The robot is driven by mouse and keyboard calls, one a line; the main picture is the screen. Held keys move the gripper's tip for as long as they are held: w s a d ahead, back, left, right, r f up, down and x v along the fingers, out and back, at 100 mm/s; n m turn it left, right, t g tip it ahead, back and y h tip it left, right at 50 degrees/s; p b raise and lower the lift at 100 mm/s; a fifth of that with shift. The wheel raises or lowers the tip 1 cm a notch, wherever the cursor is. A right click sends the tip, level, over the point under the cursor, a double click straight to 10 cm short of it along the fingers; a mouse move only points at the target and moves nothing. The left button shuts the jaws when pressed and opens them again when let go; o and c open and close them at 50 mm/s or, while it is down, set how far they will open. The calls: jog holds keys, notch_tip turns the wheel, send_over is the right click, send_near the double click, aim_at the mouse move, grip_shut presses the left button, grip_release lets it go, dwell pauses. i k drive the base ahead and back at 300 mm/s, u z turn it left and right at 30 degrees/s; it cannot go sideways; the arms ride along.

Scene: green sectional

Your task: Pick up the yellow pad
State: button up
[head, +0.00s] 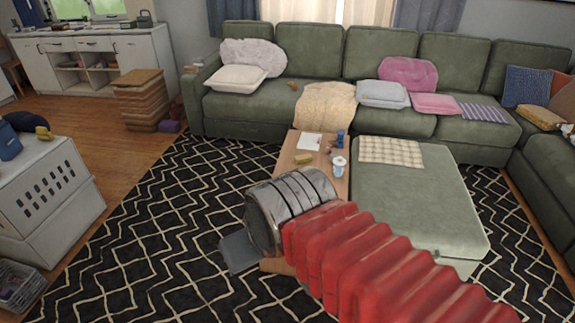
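A small yellow block-like item (303,159), which may be the yellow pad, lies on the narrow wooden table (287,162) in the middle of the room. Another yellowish item (44,133) sits on top of the white crate at the left; it is too small to identify. My red-sleeved arm reaches in from the lower right and ends in a silver cylinder. Part of my gripper (238,252) shows as a grey plate at its lower left, nearer than the table items and apart from them. Its fingertips are hidden, and nothing held is visible.
A white pad or paper (310,141), a blue item (340,136) and a white cup-like item (338,165) share the table. A green ottoman (430,200) adjoins its right side. The green sectional (310,75) stands behind. Patterned rug (150,240) lies open at left.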

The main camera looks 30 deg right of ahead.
aim_at(299, 159)
jog(key=u, duration=0.4)
jog(key=k, duration=0.55)
jog(key=u, duration=0.7)
jog(key=k, duration=0.45)
jog(key=u, duration=0.05)
jog(key=i, duration=2.35)
jog(key=z, duration=0.5)
jog(key=i, duration=1.6)
jog(key=z, duration=0.25)
